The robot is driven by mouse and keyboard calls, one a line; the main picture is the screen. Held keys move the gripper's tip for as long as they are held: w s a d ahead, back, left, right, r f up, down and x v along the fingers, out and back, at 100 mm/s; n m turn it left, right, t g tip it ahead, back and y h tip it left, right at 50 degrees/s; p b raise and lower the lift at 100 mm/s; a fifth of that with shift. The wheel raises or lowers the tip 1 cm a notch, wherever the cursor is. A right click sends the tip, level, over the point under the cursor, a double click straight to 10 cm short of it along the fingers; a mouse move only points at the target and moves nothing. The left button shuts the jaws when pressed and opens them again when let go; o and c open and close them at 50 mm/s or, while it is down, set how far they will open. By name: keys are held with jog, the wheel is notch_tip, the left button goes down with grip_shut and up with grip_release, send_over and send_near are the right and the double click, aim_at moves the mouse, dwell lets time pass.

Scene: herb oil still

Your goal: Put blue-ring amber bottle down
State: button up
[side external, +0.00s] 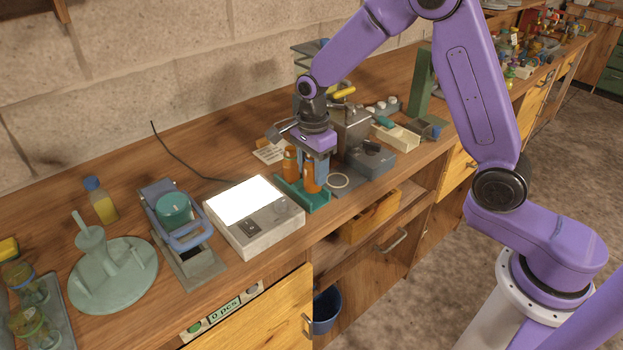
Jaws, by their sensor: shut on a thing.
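My gripper (314,158) points down over a small teal tray (318,205) on the wooden bench. It is shut on an amber bottle (311,178), which stands upright at the tray. A second amber bottle (290,163) stands just left of it at the same tray. The bottles are small here and partly covered by my gripper, so I cannot make out a blue ring on either. I cannot tell whether the held bottle's base touches the tray.
A white lit light box (270,228) stands close left of the tray. A pale ring (338,181) on a dark mat and a grey device (371,160) are close right. Further left are a blue-handled unit (178,220) and a pale green round stand (112,275). The bench's front edge is near.

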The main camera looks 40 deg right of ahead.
aim_at(312, 180)
jog(key=shift+w+f, duration=0.15)
jog(key=shift+f, duration=1.55)
jog(key=shift+f, duration=0.2)
jog(key=o, duration=1.1)
jog(key=shift+r, duration=0.1)
notch_tip(312, 180, up, 12)
jog(key=shift+r, duration=0.1)
